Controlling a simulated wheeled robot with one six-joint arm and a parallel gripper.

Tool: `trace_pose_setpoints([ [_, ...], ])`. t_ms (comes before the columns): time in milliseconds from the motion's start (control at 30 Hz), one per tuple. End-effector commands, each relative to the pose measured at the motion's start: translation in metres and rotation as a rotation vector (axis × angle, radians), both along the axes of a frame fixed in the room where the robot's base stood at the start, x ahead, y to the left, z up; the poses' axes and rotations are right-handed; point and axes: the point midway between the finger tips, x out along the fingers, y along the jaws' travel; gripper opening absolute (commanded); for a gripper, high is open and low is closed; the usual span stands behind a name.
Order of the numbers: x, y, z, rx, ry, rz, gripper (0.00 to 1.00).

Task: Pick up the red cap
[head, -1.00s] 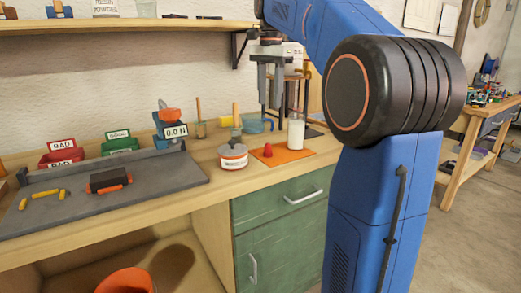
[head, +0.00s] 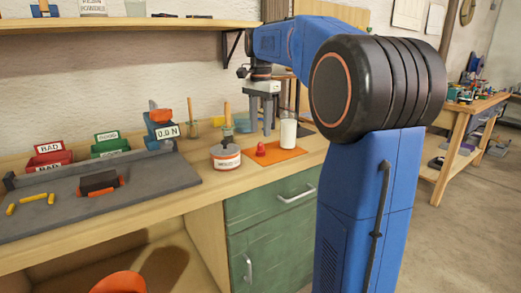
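The small red cap (head: 261,149) sits on the orange mat (head: 288,155) on the workbench, near the mat's left part. My gripper (head: 263,128) points down above and slightly behind the cap in the picture. Its two grey fingers are apart with nothing seen between them. The fingertips look clear of the cap, but the exact gap is hard to judge. A white bottle (head: 288,133) stands on the mat, to the right of the cap.
A white and orange tub (head: 226,158) stands left of the mat. A grey tray (head: 150,176) and red and green bins (head: 110,147) lie farther left. A shelf (head: 120,24) runs above.

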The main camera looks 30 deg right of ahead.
Motion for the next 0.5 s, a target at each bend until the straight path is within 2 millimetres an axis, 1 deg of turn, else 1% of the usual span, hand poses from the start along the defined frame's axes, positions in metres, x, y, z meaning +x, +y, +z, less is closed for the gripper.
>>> trace_pose_setpoints([
  [167, 0.000, 0.000, -0.009, 0.000, -0.001, 0.000, 0.40],
  [267, 0.000, -0.001, -0.018, 0.001, 0.002, 0.000, 0.40],
  [500, 0.001, -0.003, -0.050, 0.001, 0.002, 0.000, 0.40],
])
